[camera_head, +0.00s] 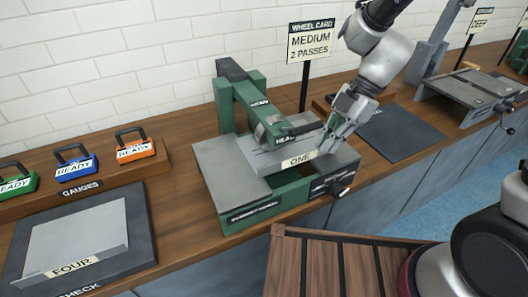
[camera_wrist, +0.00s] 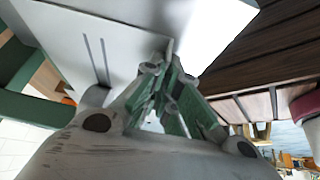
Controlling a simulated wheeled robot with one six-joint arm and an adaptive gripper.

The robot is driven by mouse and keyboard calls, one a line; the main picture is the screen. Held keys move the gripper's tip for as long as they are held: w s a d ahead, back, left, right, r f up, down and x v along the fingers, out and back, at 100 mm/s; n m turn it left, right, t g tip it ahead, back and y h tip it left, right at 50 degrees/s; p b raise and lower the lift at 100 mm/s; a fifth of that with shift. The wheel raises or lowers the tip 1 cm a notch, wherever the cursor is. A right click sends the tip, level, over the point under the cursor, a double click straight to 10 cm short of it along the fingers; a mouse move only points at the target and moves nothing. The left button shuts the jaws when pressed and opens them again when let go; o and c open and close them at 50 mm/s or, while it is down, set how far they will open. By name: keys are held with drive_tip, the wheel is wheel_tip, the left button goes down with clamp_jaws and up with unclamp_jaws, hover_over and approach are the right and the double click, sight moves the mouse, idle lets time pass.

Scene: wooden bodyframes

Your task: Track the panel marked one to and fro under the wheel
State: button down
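The grey panel marked ONE (camera_head: 268,160) lies on the bed of a green machine labelled HEAD (camera_head: 242,105), with its ONE label on the upright front lip. The wheel (camera_head: 272,128) is over the panel's back part; whether it touches the panel is hidden. My gripper (camera_head: 328,146) is at the right end of the panel's front lip. In the wrist view my gripper (camera_wrist: 162,66) has its fingers close together at the edge of the pale panel (camera_wrist: 100,45), apparently closed on the lip. A wheel card (camera_head: 310,42) reads MEDIUM, 2 PASSES.
The panel marked FOUR (camera_head: 78,238) lies on a dark CHECK plate (camera_head: 142,235) at left. A GAUGES rack (camera_head: 112,178) holds green, blue and orange READY gauges. A dark mat (camera_head: 405,138) lies right of the machine; another machine (camera_head: 468,95) stands beyond. A slatted wooden surface (camera_head: 315,265) is in front.

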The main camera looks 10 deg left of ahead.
sight(309, 152)
drive_tip(key=s+a, duration=0.4)
drive_tip(key=shift+a+f, duration=0.15)
drive_tip(key=shift+a, duration=0.25)
idle(0.4)
drive_tip(key=shift+w, duration=0.1)
drive_tip(key=c, duration=2.2)
unclamp_jaws()
drive_tip(key=o, duration=0.6)
drive_tip(key=shift+a, duration=0.1)
drive_tip(key=shift+o, duration=0.2)
drive_tip(key=shift+w, duration=0.1)
drive_tip(key=o, duration=0.6)
drive_tip(key=shift+o, duration=0.2)
drive_tip(key=shift+w, duration=0.1)
drive_tip(key=shift+w+d, duration=0.7)
drive_tip(key=shift+d, duration=0.35)
drive_tip(key=shift+w+d, duration=0.7)
drive_tip(key=shift+d, duration=0.35)
